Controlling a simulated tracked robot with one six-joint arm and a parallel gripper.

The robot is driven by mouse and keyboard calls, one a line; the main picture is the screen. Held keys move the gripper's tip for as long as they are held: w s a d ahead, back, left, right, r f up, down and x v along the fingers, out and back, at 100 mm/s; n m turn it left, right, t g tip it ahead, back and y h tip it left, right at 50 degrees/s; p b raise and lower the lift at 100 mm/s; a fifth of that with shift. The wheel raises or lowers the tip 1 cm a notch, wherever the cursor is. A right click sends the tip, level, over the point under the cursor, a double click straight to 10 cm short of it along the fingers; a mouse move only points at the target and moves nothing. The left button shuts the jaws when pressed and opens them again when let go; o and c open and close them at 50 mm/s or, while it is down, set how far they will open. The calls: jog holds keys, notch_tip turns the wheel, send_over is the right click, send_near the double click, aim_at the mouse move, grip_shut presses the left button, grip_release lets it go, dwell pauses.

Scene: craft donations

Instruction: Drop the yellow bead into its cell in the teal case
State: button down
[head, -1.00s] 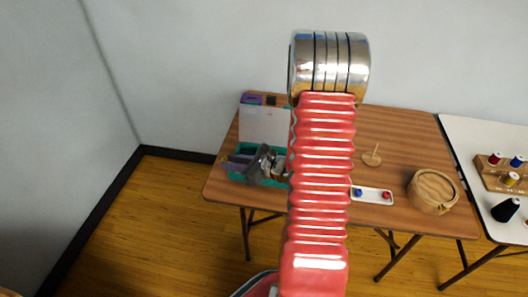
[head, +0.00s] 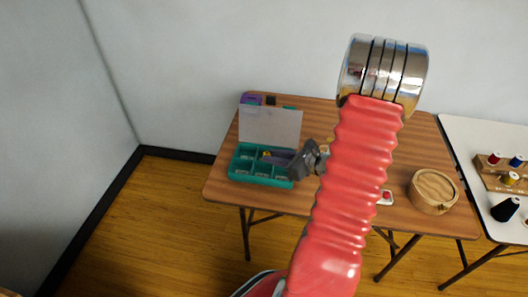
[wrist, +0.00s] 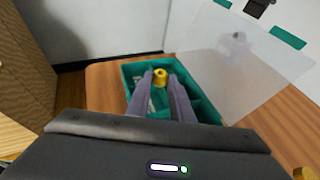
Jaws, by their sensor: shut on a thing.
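The teal case (head: 262,181) stands open at the left of the brown table, its clear lid (head: 270,124) raised at the back. It has several cells, some with pale labels; it also shows in the wrist view (wrist: 131,70). My gripper (head: 269,156) is over the case, fingers pointing left in the head view. It is shut on the yellow bead (wrist: 160,77), which sits between the fingertips in the wrist view; it also shows small in the head view (head: 266,153). The fingers hide part of the cells, and I cannot tell which cell the bead is over.
A white tray with a red bead (head: 387,195) is partly behind my arm. A round wooden box (head: 433,191) stands at the table's right. A white table (head: 470,145) beyond holds a thread rack (head: 500,171) and a black spool (head: 505,210). The raised lid stands close behind the gripper.

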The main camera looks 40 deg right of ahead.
aim_at(274, 168)
jog(key=shift+f, duration=2.95)
jog(key=c, duration=1.5)
grip_release()
jog(key=v, duration=1.3)
jog(key=shift+s+d+r, duration=0.1)
jog(key=shift+s+r, duration=0.1)
jog(key=shift+s, duration=0.1)
